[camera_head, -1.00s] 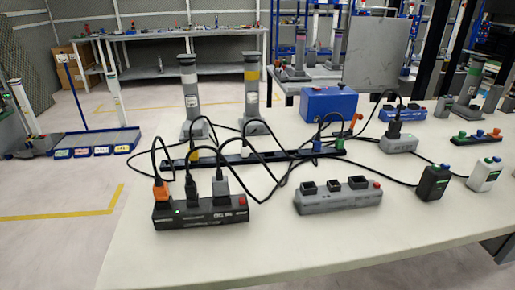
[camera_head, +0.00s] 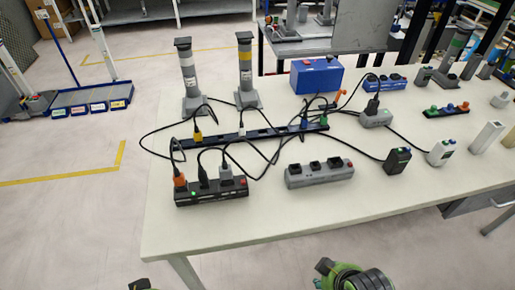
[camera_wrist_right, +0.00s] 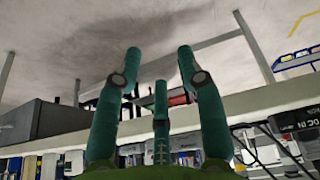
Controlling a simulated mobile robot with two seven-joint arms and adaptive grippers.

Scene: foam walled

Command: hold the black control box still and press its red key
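The black control box (camera_head: 212,197) sits near the front left edge of the white table. Its red key (camera_head: 243,183) is at the right end of the top; a small green light glows on its front. Orange, black and grey plugs stand in it. My right gripper (camera_wrist_right: 160,58) shows in the right wrist view with green fingers spread and nothing between the tips. In the head view, a green and black part of my right arm (camera_head: 345,276) is at the bottom edge, below the table front and apart from the box. Only a small piece of my left arm (camera_head: 142,284) shows; its fingers are not visible.
A grey box (camera_head: 319,174) with its own red key sits right of the black one. A long black strip (camera_head: 255,137) and loose cables lie behind. Two grey posts (camera_head: 246,75) and a blue case (camera_head: 316,76) stand farther back. The front table strip is clear.

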